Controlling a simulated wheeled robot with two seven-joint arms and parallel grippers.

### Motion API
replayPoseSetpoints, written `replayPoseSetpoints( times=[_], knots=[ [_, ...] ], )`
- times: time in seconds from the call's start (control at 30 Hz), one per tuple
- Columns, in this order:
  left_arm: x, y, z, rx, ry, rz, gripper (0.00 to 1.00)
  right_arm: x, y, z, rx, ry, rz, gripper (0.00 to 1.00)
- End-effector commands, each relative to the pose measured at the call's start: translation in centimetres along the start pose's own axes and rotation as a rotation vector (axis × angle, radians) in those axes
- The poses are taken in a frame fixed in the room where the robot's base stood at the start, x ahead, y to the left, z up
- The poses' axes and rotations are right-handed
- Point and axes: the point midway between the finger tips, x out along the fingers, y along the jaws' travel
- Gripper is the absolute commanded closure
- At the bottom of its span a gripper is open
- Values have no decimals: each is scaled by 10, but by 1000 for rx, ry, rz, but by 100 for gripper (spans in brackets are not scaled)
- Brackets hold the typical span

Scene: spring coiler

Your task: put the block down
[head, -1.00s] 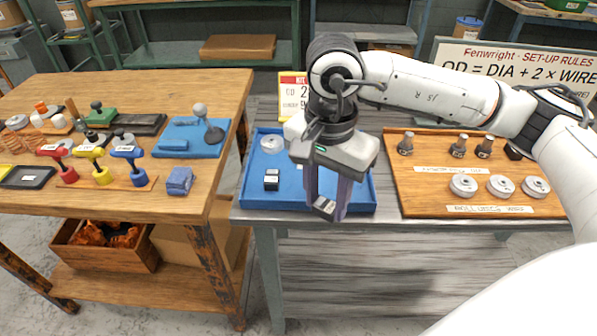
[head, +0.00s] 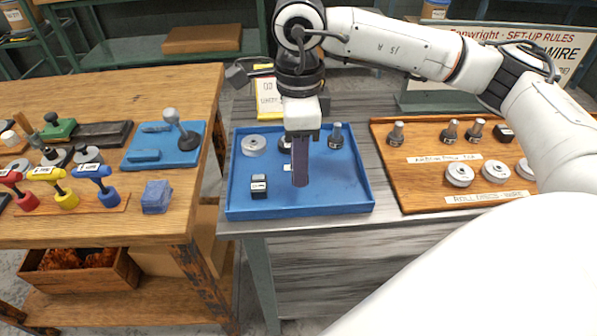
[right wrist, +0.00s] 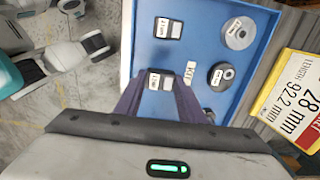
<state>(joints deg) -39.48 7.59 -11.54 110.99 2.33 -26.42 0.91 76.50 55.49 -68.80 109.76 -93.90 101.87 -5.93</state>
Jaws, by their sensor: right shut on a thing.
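My right gripper (head: 300,183) points down over the blue tray (head: 233,205) in the head view. In the right wrist view its two purple fingers (right wrist: 160,88) are shut on a small dark block (right wrist: 160,76) with a white label. In the head view the fingers hide that block. I cannot tell whether it touches the tray floor. A similar dark block (head: 259,187) stands to its left in the tray and also shows in the right wrist view (right wrist: 168,29). My left gripper is not in view.
The tray also holds a grey disc (head: 254,145) and a dark post (head: 335,137) at the back. A wooden board (head: 400,175) with rollers and discs lies to the right. A wooden bench (head: 90,225) with tools stands left. The tray's front right is clear.

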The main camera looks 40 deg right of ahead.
Motion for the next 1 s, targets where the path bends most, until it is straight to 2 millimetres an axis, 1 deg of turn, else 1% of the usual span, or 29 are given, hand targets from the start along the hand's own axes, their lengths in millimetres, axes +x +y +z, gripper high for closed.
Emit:
replayPoseSetpoints(
  times=[0.2,0.23,0.47,0.6,0.63,0.7,0.73,1.0],
  knots=[
    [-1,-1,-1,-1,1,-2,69,29,1,-1,0,3,2,94],
    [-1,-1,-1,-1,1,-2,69,32,0,-1,0,2,2,94],
    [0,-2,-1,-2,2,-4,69,33,0,0,-1,0,-1,94],
    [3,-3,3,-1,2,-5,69,39,0,0,-1,0,0,94],
    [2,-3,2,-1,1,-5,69,37,0,0,-1,1,0,59],
    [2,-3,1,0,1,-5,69,37,0,0,-1,1,1,48],
    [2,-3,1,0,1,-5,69,37,0,0,-2,1,1,46],
    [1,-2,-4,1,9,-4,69,36,0,0,-2,1,1,46]
  ],
)
